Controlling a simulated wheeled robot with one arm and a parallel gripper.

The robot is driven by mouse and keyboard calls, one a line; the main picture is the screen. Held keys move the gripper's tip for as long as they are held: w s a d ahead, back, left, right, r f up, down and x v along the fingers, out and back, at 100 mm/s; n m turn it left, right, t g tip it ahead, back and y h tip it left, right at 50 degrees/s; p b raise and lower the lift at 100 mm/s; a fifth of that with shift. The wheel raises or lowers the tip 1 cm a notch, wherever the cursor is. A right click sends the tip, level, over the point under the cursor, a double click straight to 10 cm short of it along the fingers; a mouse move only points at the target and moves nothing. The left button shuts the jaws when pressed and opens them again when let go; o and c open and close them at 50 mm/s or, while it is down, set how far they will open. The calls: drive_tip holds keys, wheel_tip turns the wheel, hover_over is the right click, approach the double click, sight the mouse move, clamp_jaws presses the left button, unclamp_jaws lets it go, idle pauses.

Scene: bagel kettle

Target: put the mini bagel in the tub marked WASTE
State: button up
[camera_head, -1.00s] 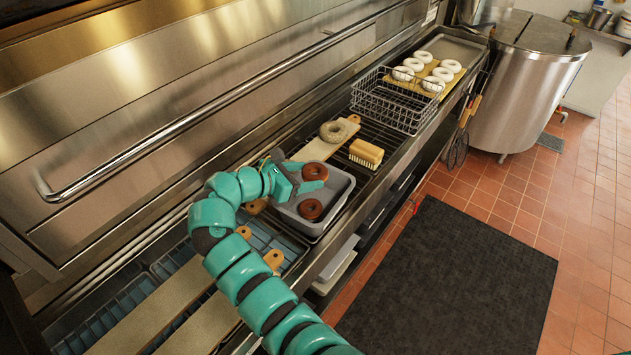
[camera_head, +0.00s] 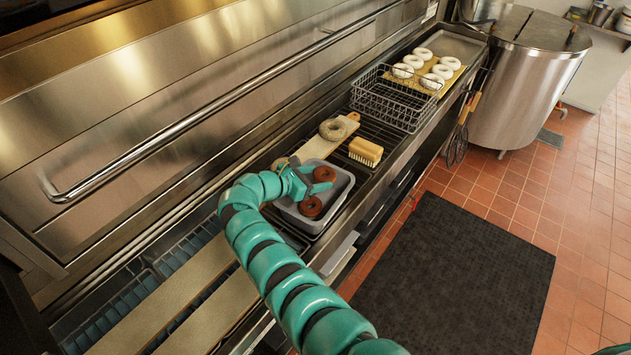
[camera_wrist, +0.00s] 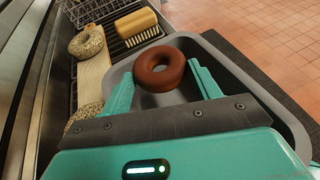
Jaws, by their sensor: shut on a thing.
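My gripper (camera_head: 314,179) is at the grey tub (camera_head: 343,199), its fingers on either side of a glossy brown ring bagel (camera_head: 324,174) and shut on it. In the wrist view this bagel (camera_wrist: 159,68) sits between the fingertips, over the tub's interior (camera_wrist: 225,57). I cannot tell whether it touches the tub floor. A second brown bagel (camera_head: 311,207) lies in the tub's near part; it is not visible in the wrist view. No WASTE marking is readable on the tub.
A seeded bagel (camera_head: 333,130) lies on a wooden board (camera_head: 316,148), with a brush (camera_head: 366,151) beside it. Another seeded bagel (camera_wrist: 84,116) shows near my gripper. A wire basket (camera_head: 394,101) and white ring bagels (camera_head: 423,54) stand farther back. Long boards (camera_head: 165,308) lie at front left.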

drive_tip(key=shift+f, duration=0.85)
drive_tip(key=shift+f, duration=0.25)
drive_tip(key=shift+s+f, duration=0.1)
drive_tip(key=shift+f, duration=0.1)
